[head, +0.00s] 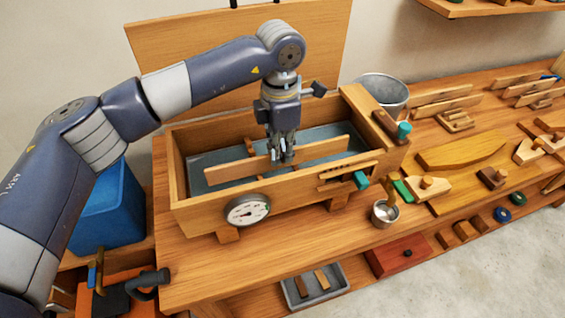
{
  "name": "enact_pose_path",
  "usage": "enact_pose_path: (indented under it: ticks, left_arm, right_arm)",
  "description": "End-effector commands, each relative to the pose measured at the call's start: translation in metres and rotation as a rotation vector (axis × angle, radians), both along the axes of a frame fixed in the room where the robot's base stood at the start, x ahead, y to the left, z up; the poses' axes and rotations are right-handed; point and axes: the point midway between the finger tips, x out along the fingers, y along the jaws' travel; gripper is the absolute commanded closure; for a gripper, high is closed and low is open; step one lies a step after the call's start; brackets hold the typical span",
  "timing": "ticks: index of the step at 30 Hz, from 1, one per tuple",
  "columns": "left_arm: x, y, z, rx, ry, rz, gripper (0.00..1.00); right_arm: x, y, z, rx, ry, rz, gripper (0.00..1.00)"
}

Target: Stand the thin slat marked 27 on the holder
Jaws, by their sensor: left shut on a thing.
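My left gripper (283,158) reaches down into a long wooden box and is shut on a thin, pale wooden slat (318,152). It grips the slat near its middle. The slat lies lengthwise along the box, on edge, above the grey-blue inside; I cannot tell whether it touches the bottom. No number is readable on it. Which thing is the holder is unclear; long slats stand on edge near small wooden blocks (456,122) at the back right of the bench. My right gripper is not in view.
The wooden box (193,217) has a round dial (248,210) on its front. A metal bucket (384,91) stands behind its right end, a small metal cup (384,213) in front. A curved board (462,152) and several blocks crowd the right. The front left bench is clear.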

Motion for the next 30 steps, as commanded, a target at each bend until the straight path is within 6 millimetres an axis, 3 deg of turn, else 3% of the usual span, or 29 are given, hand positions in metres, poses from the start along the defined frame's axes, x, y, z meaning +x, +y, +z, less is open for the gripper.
enact_pose_path:
  ticks: [30]
  left_arm:
    - [0.000,0.000,0.074,-0.002,-0.002,0.000,1.00]
  right_arm:
    - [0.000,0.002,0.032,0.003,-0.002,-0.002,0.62]
